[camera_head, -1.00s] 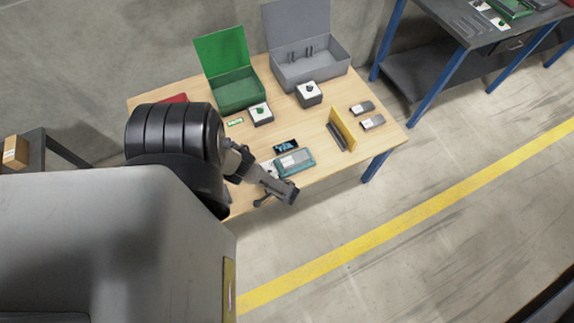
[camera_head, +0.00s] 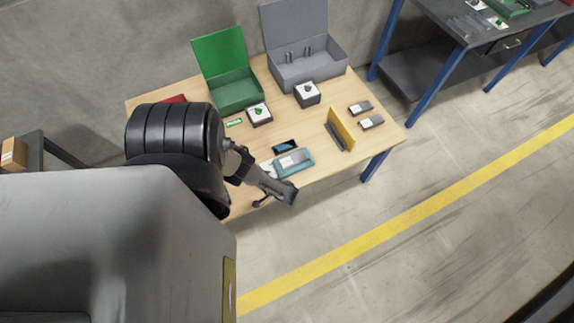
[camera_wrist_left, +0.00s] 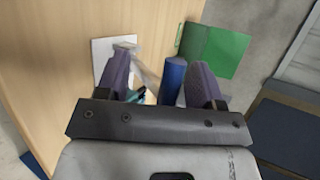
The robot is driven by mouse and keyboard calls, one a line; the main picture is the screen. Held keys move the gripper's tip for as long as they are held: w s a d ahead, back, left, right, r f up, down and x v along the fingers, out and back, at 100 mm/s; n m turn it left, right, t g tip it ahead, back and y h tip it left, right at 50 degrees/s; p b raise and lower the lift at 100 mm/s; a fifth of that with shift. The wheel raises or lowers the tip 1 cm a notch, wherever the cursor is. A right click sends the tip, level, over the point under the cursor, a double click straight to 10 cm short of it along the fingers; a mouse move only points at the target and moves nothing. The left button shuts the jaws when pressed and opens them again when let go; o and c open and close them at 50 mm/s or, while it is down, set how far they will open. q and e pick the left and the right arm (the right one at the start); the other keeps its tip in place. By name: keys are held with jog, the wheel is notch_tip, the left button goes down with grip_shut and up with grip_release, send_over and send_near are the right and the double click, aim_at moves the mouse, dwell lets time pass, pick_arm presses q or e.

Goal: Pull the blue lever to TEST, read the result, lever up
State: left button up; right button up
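The blue lever (camera_wrist_left: 172,80) shows in the left wrist view as an upright-looking blue cylinder. My left gripper (camera_wrist_left: 162,88) is open around it. The lever lies close to the right finger, with a wider gap to the left finger; contact is unclear. In the head view my left gripper (camera_head: 276,195) is low at the table's front edge, beside a teal device (camera_head: 306,165) with a light grey top. The lever cannot be made out there. A small dark display (camera_head: 286,146) lies behind the device; its text is too small to read. My right gripper is not in view.
The wooden table (camera_head: 311,120) also carries a green open box (camera_head: 233,92), a grey open box (camera_head: 318,72), two small white-topped boxes with knobs, a yellow upright plate (camera_head: 341,127) and two small grey parts. A white plate (camera_wrist_left: 101,55) is near the left finger.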

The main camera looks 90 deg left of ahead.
pick_arm(q)
jog(key=shift+r, duration=0.1)
jog(key=p+v, duration=0.2)
jog(key=v, duration=1.1)
jog(key=shift+w+d, duration=0.25)
jog(key=shift+w, duration=0.05)
